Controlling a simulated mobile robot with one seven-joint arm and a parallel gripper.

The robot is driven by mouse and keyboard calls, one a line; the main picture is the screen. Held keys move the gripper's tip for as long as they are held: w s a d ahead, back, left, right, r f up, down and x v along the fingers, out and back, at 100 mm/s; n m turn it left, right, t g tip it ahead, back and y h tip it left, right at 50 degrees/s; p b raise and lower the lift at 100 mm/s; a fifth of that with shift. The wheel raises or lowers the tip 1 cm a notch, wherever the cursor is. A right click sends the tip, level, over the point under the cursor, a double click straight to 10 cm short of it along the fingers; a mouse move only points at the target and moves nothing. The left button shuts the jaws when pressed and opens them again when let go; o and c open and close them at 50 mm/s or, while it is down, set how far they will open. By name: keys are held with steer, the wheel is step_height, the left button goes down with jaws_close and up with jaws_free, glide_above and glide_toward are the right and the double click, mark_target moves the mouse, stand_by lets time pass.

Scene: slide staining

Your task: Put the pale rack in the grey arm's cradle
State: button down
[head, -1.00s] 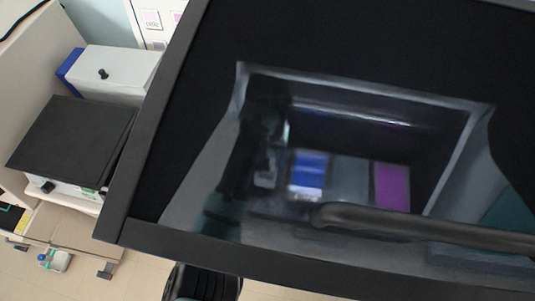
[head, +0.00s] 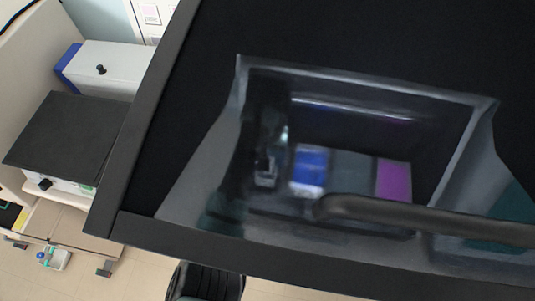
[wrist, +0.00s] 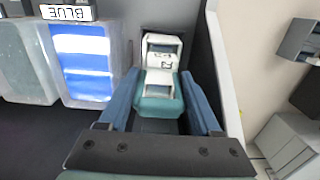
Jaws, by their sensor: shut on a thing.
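In the wrist view my gripper (wrist: 160,78) has its two blue fingers closed on the sides of a small white and teal block, which looks like the pale rack (wrist: 158,104). It sits in a narrow dark slot beside the blue bath. A white piece with a dark opening and a small label (wrist: 162,45) shows just beyond; I cannot tell whether it belongs to the rack. In the head view a small pale shape (head: 265,178) shows dimly behind the dark window. I cannot make out the grey arm's cradle for sure.
The bath marked BLUE (wrist: 85,60) stands close left of the fingers, with a paler bath (wrist: 28,65) beyond. A pale wall (wrist: 220,70) is close on the right. In the head view a dark hood (head: 180,225) with a handle (head: 420,213) covers much; a purple bath (head: 393,180) shows inside.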

jaws_free()
steer(key=shift+r, duration=0.1)
step_height(320, 180, up, 11)
steer(key=p, duration=0.9)
steer(key=shift+r, duration=0.9)
steer(key=shift+f, duration=0.1)
